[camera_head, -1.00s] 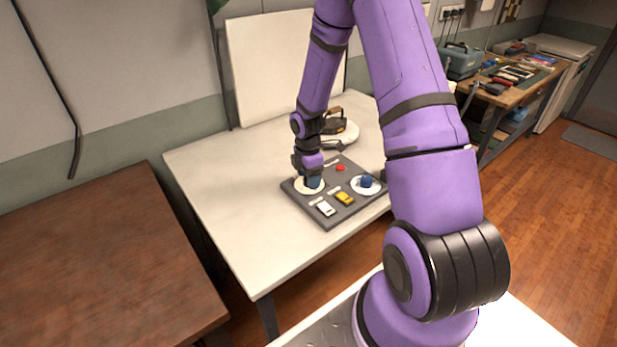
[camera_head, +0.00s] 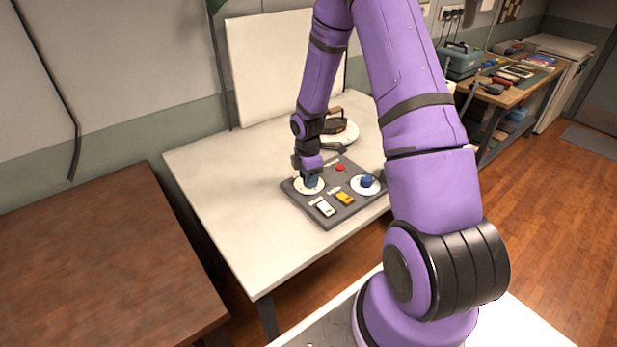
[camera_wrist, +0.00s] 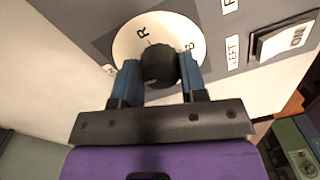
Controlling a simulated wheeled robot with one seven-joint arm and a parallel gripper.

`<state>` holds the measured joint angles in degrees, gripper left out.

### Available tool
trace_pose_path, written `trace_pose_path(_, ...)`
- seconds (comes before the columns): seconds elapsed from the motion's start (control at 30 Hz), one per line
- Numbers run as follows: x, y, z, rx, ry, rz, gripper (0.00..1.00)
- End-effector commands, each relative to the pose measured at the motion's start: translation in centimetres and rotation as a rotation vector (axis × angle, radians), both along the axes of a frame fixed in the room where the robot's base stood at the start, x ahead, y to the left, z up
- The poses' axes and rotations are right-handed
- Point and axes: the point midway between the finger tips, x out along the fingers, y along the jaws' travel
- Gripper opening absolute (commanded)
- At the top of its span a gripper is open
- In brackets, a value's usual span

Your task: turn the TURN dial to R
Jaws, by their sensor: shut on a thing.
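My gripper (camera_wrist: 161,80) is shut on the dark round knob (camera_wrist: 160,66) of a dial, with one blue finger on each side. The knob sits on a white disc (camera_wrist: 126,46) printed with an R and another letter that looks like B. The R is at the upper left of the knob in the wrist view. I cannot make out where the knob's pointer is. In the head view my gripper (camera_head: 311,182) is over the left white disc (camera_head: 299,187) of a grey panel (camera_head: 322,219). The TURN label cannot be read.
The panel also has a second dial with a blue knob (camera_head: 366,181), a red button (camera_head: 340,168), a white switch (camera_head: 326,208) and a yellow switch (camera_head: 344,198). An iron-like thing (camera_head: 345,131) stands behind. The white table (camera_head: 230,200) is clear at left.

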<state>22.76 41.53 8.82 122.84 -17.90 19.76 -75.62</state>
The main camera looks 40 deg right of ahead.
Motion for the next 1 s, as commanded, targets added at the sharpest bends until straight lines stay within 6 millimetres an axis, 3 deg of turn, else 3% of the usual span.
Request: trace_pose_path(1.0,0.05,-0.17,0.06,0.0,-0.001,-0.905,0.15)
